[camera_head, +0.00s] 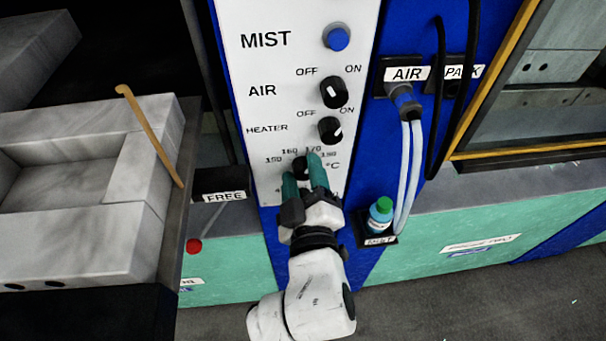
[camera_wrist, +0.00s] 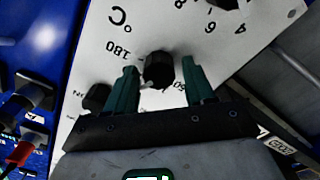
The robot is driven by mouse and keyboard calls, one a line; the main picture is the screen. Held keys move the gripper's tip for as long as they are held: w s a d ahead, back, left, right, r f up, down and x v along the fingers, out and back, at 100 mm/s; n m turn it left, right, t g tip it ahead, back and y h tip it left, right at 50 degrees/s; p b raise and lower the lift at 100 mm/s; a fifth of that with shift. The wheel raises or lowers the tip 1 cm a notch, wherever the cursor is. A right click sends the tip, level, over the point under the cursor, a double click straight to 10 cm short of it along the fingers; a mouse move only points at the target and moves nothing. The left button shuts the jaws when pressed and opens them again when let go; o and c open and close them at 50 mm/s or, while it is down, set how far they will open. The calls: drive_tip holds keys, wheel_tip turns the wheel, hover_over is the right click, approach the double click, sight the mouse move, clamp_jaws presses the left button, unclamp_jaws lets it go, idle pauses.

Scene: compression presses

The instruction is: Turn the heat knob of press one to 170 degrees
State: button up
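The heat knob (camera_head: 301,169) is a small black dial low on the white control panel (camera_head: 262,95), with 150, 160, 170 and 180 marked around it and °C beside it. My gripper (camera_head: 304,178) is at it, its two green fingers open. In the wrist view, the knob (camera_wrist: 158,70) stands between and slightly beyond the fingertips (camera_wrist: 161,75), with a visible gap on both sides. That view shows the panel roughly upside down, with 180 left of the knob. The knob's pointer cannot be read, and part of the scale is covered.
Above are the HEATER knob (camera_head: 330,130), AIR knob (camera_head: 333,92) and blue MIST button (camera_head: 337,38). A capped bottle (camera_head: 381,216) and hanging air hoses (camera_head: 408,170) are to the right. A wooden stick (camera_head: 150,135) leans on the grey block at left.

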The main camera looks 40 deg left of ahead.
drive_tip(key=shift+o, duration=0.3)
drive_tip(key=shift+d, duration=0.1)
drive_tip(key=shift+s+d, duration=0.2)
drive_tip(key=b+v, duration=0.1)
drive_tip(key=v, duration=0.9)
drive_tip(key=shift+s, duration=0.1)
drive_tip(key=w+d+f+m+g+h, duration=0.1)
drive_tip(key=w+d+f+m+h, duration=0.2)
drive_tip(key=d+f+m+h, duration=0.55)
drive_tip(key=w+d+f+m+g+h, duration=0.1)
drive_tip(key=w+d+f, duration=0.4)
drive_tip(key=d, duration=0.8)
drive_tip(key=s+d+f+m+g+h, duration=0.2)
drive_tip(key=s+d+f+m+g, duration=0.2)
drive_tip(key=s+d, duration=0.5)
drive_tip(key=s+d+f+m+g+h, duration=0.2)
drive_tip(key=s+d+f+m+g, duration=0.2)
drive_tip(key=s+d, duration=0.5)
drive_tip(key=d+f+m, duration=0.2)
drive_tip(key=d, duration=0.1)
drive_tip(key=shift+s+d+f+g, duration=0.2)
drive_tip(key=shift+d+g, duration=0.05)
drive_tip(key=shift+g, duration=0.05)
